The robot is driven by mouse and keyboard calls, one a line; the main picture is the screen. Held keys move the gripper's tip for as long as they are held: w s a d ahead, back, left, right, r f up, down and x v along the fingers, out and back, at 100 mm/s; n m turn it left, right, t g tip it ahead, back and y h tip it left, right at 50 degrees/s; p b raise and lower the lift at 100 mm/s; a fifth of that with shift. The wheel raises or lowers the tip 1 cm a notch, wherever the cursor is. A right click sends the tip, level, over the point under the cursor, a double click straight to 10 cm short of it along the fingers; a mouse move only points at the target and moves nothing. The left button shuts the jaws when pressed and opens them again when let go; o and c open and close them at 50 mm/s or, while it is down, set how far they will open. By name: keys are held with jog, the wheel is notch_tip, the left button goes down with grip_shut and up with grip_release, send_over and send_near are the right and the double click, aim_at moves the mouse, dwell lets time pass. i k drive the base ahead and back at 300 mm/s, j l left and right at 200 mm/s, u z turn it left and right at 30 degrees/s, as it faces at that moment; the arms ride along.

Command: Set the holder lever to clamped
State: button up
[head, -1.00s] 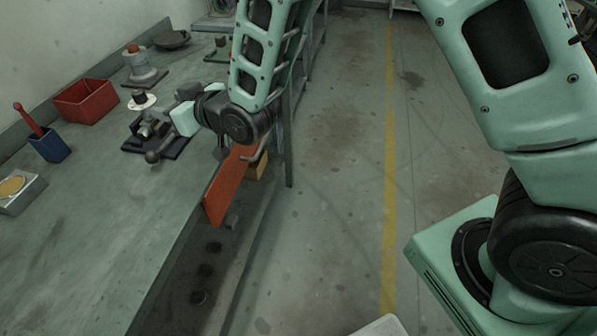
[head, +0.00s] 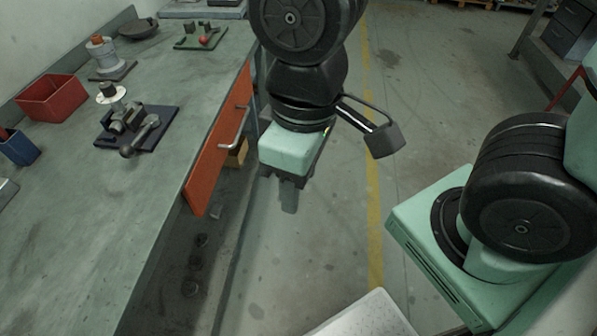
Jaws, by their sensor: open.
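The holder (head: 122,122) sits on a dark blue base plate on the bench, in the left of the head view. Its grey lever (head: 143,133) lies low across the right part of the plate, with a round ball end toward the plate's near edge. A part with a white disc (head: 111,93) on top stands at the holder's far side. I cannot tell from this view whether the jaws are clamped. My gripper (head: 289,200) points down beyond the bench's right edge, above the floor and well apart from the holder. It is open; its fingertips show small and dark.
A red bin (head: 52,98), a blue cup (head: 18,148) and a grey stand (head: 103,55) are on the bench. An orange drawer front (head: 215,150) with a handle faces the aisle. The near bench top is clear.

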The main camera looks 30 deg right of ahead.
aim_at(152, 121)
jog(key=i+j+u, duration=0.55)
jog(key=i, duration=0.25)
